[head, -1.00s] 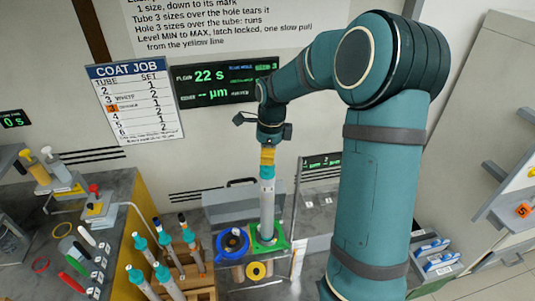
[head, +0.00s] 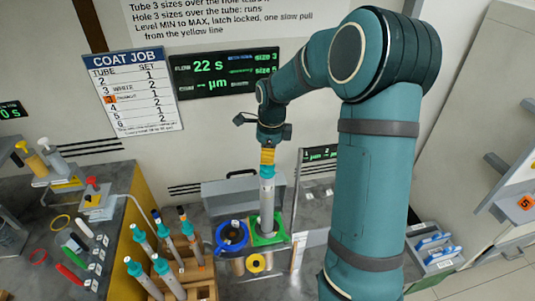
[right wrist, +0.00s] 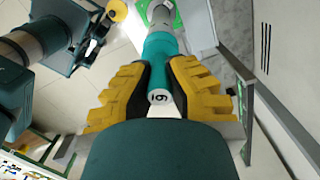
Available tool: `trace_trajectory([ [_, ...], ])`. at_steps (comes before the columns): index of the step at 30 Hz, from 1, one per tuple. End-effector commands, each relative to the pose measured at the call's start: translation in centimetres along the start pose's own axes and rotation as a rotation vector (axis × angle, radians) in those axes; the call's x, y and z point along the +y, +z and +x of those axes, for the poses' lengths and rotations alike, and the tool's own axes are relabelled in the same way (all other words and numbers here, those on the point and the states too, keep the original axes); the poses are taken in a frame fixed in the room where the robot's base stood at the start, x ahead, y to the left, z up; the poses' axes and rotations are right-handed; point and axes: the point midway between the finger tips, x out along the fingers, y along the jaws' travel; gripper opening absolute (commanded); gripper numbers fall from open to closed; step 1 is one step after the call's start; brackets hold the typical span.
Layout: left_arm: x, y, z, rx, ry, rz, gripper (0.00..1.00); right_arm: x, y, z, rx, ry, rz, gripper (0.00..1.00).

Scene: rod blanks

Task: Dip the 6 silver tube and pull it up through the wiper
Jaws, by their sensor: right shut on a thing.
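The silver tube (head: 266,204) stands upright with a teal collar (head: 267,171) near its top. Its lower end is in the opening of the green wiper plate (head: 281,237), so that end is hidden. My right gripper (head: 267,157) is shut on the tube's teal upper part from above. In the right wrist view, the yellow fingers (right wrist: 160,82) close around the teal collar (right wrist: 165,48), and the white tube end (right wrist: 160,97) shows a 6 or 9. The green plate (right wrist: 176,16) lies beyond it.
Several teal-capped tubes stand in a wooden rack (head: 201,287) at left. A grey box (head: 243,194) is behind. The wall display (head: 225,76) reads 22 s.

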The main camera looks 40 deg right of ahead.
Motion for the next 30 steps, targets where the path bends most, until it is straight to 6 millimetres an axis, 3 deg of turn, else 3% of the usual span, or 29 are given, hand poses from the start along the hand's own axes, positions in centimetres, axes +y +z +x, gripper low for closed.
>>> trace_trajectory([
  [30,-1.4,0.5,3.6,0.000,0.000,0.000,0.64,0.0,-0.5,6.6,0.000,0.001,0.000,0.00],
])
